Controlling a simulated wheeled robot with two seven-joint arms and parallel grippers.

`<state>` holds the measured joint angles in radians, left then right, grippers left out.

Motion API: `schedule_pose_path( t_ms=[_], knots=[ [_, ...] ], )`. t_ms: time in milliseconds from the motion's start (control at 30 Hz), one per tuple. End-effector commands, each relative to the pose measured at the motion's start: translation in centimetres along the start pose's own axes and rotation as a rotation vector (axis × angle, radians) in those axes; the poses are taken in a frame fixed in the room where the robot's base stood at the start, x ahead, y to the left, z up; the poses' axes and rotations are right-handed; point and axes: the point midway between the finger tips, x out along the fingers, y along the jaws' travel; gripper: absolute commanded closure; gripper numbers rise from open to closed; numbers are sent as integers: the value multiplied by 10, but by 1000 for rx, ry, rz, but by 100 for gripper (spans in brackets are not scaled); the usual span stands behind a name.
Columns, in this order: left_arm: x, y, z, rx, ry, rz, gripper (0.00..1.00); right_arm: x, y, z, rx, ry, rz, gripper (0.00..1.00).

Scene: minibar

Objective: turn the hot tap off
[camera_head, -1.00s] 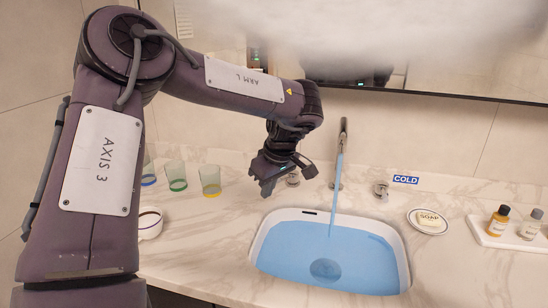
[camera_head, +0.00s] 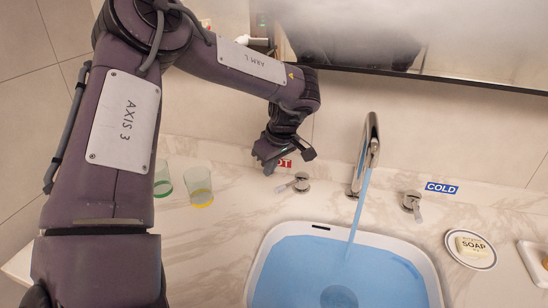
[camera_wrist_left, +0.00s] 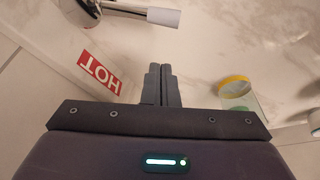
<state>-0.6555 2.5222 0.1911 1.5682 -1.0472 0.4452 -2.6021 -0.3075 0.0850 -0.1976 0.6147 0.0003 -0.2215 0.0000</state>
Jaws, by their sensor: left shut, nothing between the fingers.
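The hot tap (camera_head: 298,184) is a small chrome handle with a lever, left of the spout (camera_head: 368,150). It also shows at the top of the left wrist view (camera_wrist_left: 135,10), with its pale lever end pointing right. A red HOT label (camera_wrist_left: 100,71) is behind it, partly hidden by my gripper in the head view. Water (camera_head: 357,212) runs from the spout into the basin. My left gripper (camera_head: 268,168) is shut and empty, just left of and behind the hot tap, apart from it in the wrist view (camera_wrist_left: 160,70). My right gripper is out of view.
The basin (camera_head: 260,265) holds blue water. The cold tap (camera_head: 412,204) with a blue COLD label (camera_head: 442,188) is right of the spout. Soap (camera_head: 473,247) lies on a dish at right. Glasses (camera_head: 199,187) stand at left. A mirror (camera_head: 470,75) hangs above.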

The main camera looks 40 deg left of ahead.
Motion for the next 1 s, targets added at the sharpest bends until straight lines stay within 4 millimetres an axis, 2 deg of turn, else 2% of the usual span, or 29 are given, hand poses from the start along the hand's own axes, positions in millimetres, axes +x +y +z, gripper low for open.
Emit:
schedule_pose_path(
  t_ms=[100,200,300,500,1000],
  knots=[
    [28,-1,0,-2,-2,-5,100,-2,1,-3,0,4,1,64],
    [42,0,2,1,-3,-2,100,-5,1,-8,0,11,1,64],
    [29,0,17,3,-1,1,100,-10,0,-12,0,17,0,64],
    [21,0,32,0,-1,0,100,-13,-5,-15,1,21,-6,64],
    [20,-2,37,-4,0,-1,100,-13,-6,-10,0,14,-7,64]
  ],
)
